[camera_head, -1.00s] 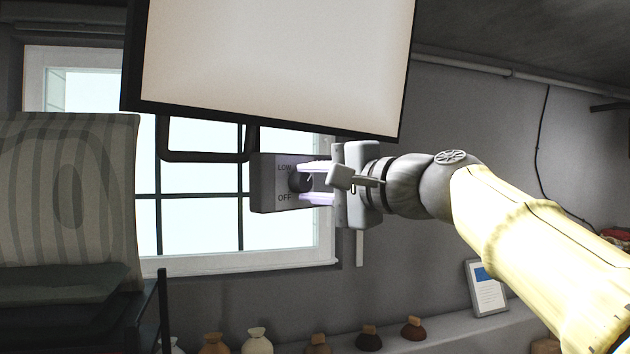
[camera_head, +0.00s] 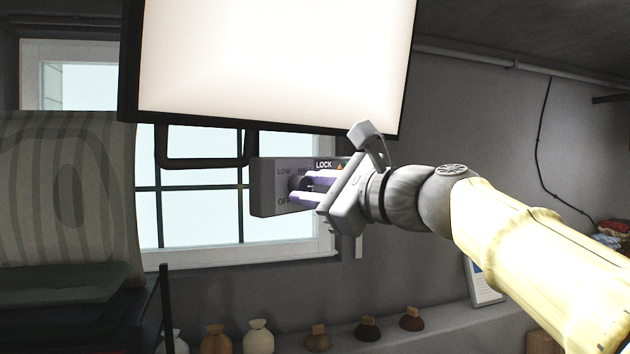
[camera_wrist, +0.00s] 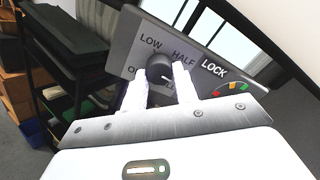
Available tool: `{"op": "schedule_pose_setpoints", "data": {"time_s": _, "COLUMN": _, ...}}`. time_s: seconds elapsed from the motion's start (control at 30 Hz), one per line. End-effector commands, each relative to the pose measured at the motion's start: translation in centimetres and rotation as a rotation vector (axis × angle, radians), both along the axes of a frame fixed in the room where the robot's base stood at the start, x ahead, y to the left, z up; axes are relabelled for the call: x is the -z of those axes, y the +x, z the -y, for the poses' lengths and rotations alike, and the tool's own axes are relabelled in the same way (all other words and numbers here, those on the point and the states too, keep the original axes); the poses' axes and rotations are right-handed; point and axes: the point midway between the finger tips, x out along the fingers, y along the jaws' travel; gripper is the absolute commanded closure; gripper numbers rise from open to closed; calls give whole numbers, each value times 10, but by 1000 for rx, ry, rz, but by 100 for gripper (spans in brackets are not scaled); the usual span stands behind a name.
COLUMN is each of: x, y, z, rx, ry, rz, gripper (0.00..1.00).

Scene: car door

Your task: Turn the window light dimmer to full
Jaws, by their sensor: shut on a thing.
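The grey dimmer box (camera_head: 266,203) hangs under the large lit panel (camera_head: 270,55), in front of the window. Its dark round knob (camera_wrist: 159,68) shows in the wrist view, with OFF, LOW and HALF around it and another label partly hidden by the fingers. My gripper (camera_head: 305,187) is shut on the knob (camera_head: 296,183), one finger on each side, and is rolled at a tilt. Its fingers also show in the wrist view (camera_wrist: 160,88).
A LOCK label (camera_wrist: 214,68) with a coloured arc sits on the right of the box. Several small jars (camera_head: 258,338) line the ledge below. The space right of my arm is fairly open.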

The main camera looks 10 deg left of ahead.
Motion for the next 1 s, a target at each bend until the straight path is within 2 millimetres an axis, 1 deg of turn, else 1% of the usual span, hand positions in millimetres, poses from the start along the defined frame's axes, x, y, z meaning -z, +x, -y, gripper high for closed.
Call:
{"op": "schedule_pose_setpoints", "data": {"time_s": 0.3, "x": -1, "y": 0, "z": 1, "rx": 2, "ry": 146, "rz": -265, "gripper": 94}}
{"op": "schedule_pose_setpoints", "data": {"time_s": 0.6, "x": 0, "y": -1, "z": 0, "rx": 2, "ry": 269, "rz": -489, "gripper": 94}}
{"op": "schedule_pose_setpoints", "data": {"time_s": 0.8, "x": 1, "y": -1, "z": 0, "rx": 2, "ry": 323, "rz": -585, "gripper": 94}}
{"op": "schedule_pose_setpoints", "data": {"time_s": 1.0, "x": 2, "y": -1, "z": 0, "rx": 2, "ry": 347, "rz": -629, "gripper": 94}}
